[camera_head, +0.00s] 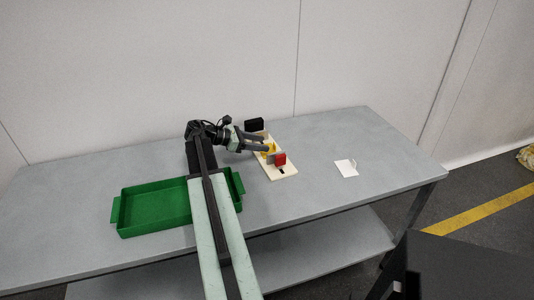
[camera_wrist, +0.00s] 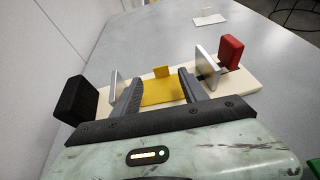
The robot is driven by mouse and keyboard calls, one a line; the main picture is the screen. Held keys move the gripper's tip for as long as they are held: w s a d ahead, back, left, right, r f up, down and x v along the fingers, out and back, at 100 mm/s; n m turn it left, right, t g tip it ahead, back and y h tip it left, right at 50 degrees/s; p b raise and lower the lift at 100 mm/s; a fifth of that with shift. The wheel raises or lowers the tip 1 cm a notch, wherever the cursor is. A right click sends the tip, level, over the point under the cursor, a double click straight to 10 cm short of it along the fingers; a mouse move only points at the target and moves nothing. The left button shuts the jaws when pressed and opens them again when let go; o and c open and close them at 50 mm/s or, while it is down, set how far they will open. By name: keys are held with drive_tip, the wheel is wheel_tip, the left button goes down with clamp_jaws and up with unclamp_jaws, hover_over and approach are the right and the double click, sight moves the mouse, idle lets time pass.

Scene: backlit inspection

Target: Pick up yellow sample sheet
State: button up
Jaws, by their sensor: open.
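The yellow sample sheet (camera_wrist: 160,94) lies flat on a cream board (camera_wrist: 250,80), with a small yellow tab standing up at its far edge. It also shows in the head view (camera_head: 269,148), partly hidden by my gripper. My gripper (camera_wrist: 163,79) is open. Its two dark fingers reach out to either side of the sheet, one left and one right, with nothing held between them. The near part of the sheet runs down to the gripper's dark body. I cannot tell whether the fingers touch the sheet. The gripper also shows over the board in the head view (camera_head: 266,145).
A silver plate (camera_wrist: 206,62) and a black block (camera_wrist: 74,100) flank the sheet; a red block (camera_wrist: 230,50) stands at the board's right end. A white piece with a tab (camera_head: 346,169) lies right on the grey table (camera_head: 320,130). A green tray (camera_head: 155,207) sits front left.

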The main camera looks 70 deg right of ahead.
sight(274, 145)
drive_tip(key=b+x, duration=0.2)
drive_tip(key=x, duration=0.3)
drive_tip(key=shift+f, duration=0.1)
clamp_jaws()
wheel_tip(274, 145, up, 10)
drive_tip(key=p, duration=1)
